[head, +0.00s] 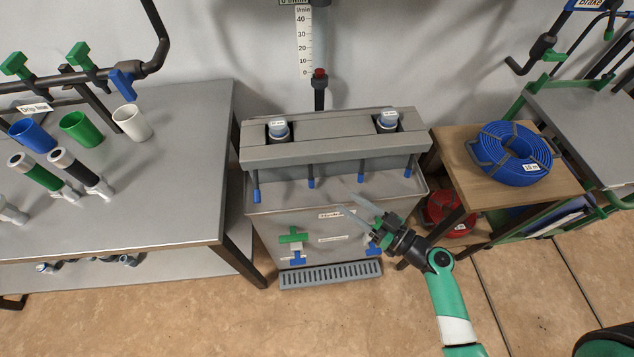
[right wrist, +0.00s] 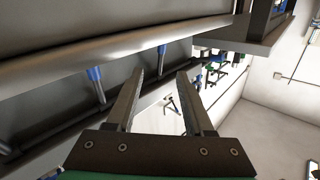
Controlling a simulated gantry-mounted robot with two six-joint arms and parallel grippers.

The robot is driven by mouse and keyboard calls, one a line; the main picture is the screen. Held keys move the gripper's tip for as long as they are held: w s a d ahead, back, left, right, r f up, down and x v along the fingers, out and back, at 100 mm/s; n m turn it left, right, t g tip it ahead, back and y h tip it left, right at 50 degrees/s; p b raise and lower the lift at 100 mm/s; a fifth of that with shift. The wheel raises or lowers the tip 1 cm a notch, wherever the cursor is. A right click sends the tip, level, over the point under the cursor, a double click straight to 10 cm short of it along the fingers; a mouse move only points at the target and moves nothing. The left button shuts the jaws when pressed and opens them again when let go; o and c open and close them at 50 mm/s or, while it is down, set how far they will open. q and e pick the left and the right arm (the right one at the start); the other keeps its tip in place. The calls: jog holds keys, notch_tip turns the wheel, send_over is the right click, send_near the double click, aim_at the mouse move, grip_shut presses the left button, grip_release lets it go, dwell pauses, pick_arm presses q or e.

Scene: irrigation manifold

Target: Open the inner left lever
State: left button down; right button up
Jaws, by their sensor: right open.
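The manifold (head: 330,148) is a grey unit with a row of dark levers with blue tips hanging from its front. The inner left lever (head: 311,181) is second from the left and points down. The inner right lever (head: 361,180) hangs to its right. My right gripper (head: 349,202) is open and empty, below and to the right of the inner left lever, apart from it. In the right wrist view my open fingers (right wrist: 162,76) have nothing between them up close. Blue-tipped levers (right wrist: 95,76) show beyond them; I cannot tell which is which. My left gripper is out of view.
Below the levers is a grey tank front with a green-and-blue valve (head: 292,240) and a drain grate (head: 330,275). The outer left lever (head: 256,189) and outer right lever (head: 409,167) flank the row. A blue hose coil (head: 512,153) lies on the right table; cups stand left.

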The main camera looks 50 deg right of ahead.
aim_at(311, 174)
jog(key=w, duration=0.7)
jog(key=w+a, duration=0.1)
jog(key=w, duration=0.3)
jog(key=shift+w+b, duration=0.25)
jog(key=shift+b, duration=0.1)
jog(key=shift+c, duration=0.3)
grip_shut()
dwell(0.5)
